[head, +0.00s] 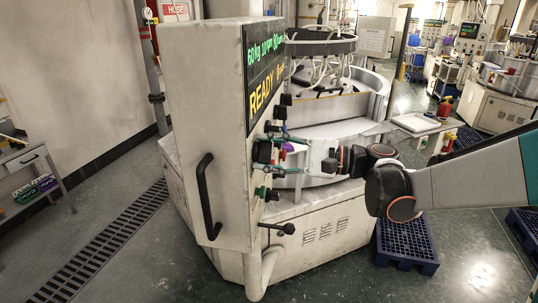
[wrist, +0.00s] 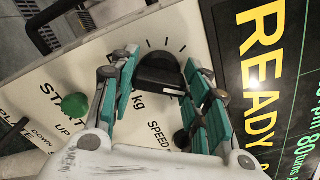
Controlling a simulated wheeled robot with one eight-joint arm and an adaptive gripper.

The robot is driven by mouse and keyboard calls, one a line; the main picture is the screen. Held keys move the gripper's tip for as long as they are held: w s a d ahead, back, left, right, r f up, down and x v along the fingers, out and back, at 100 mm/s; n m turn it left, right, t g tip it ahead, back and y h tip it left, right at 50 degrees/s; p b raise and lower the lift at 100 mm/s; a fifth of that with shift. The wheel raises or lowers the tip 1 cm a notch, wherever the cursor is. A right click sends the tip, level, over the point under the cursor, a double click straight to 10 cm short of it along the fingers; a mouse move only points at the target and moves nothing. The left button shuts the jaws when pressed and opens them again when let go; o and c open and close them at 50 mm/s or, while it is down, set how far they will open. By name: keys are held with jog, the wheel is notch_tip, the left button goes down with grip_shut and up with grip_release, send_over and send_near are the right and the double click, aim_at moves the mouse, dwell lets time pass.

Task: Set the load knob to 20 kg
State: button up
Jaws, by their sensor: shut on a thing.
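The load knob (wrist: 158,70) is black and sits on the pale panel of the machine, with tick marks above it and "kg" printed below it in the wrist view. My gripper (wrist: 160,65) has its teal-padded fingers on either side of the knob and is shut on it. Which mark the knob points at cannot be told. In the head view my gripper (head: 282,155) reaches the panel from the right and partly hides the controls. The display (head: 264,66) shows green text that seems to begin with "60 kg", and a yellow "READY".
A green button (wrist: 75,104) lies left of the knob and a "SPEED" label (wrist: 159,137) below it. A black handle (head: 205,196) and a lever (head: 279,228) stick out of the machine. Blue pallets (head: 407,243) lie on the floor at right.

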jog(key=n+b, duration=0.1)
jog(key=n, duration=0.5)
jog(key=shift+f+n, duration=0.1)
jog(key=shift+n, duration=0.2)
jog(key=n, duration=0.6)
jog(key=shift+f+b, duration=0.1)
jog(key=shift+b, duration=0.2)
jog(key=n, duration=0.6)
jog(key=shift+n, duration=0.3)
jog(key=n, duration=0.5)
jog(key=shift+n+b, duration=0.3)
jog(key=shift+b, duration=0.05)
jog(key=o, duration=1.1)
jog(key=shift+c, duration=0.2)
jog(key=shift+w, duration=0.1)
